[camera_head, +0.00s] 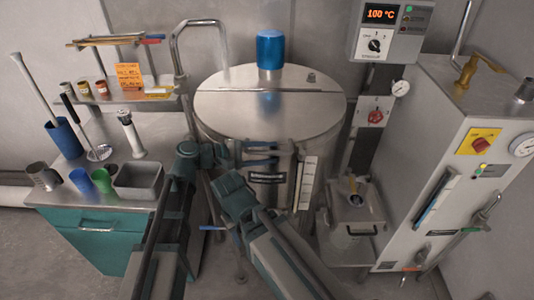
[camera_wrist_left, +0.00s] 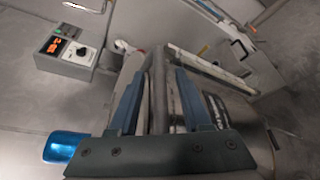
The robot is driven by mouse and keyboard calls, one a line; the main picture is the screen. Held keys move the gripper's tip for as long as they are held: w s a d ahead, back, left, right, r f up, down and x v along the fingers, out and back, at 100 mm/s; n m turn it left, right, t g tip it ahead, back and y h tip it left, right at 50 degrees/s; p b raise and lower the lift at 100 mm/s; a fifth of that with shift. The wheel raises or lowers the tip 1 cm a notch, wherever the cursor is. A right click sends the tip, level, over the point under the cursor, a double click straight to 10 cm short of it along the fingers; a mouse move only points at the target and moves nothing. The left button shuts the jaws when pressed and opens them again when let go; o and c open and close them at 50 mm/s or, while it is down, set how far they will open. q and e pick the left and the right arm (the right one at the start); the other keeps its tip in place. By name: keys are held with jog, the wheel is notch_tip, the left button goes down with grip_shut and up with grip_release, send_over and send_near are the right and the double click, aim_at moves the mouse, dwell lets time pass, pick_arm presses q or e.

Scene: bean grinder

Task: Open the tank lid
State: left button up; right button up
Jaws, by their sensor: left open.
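The large steel tank (camera_head: 235,143) stands in the middle of the head view. Its round lid (camera_head: 300,108) lies flat and closed on top, with a blue cylinder (camera_head: 270,50) at the back. My left gripper (camera_head: 276,154) is at the tank's upper front, just below the lid's front edge. Its blue fingers are apart. In the left wrist view a grey bar-like part (camera_wrist_left: 160,100) shows between the open fingers; contact cannot be told. The blue cylinder also shows there (camera_wrist_left: 62,147). My right arm crosses in front of the tank; its jaw state is unclear.
A teal bench (camera_head: 100,235) with cups and a grey bin (camera_head: 140,181) stands left. A control box (camera_head: 388,32) reading 100 °C hangs behind the tank. A grey machine cabinet (camera_head: 450,140) and a small lidded container (camera_head: 352,215) stand right. Both arms crowd the tank's front.

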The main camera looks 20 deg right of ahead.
pick_arm(q)
grip_shut()
dwell(1.4)
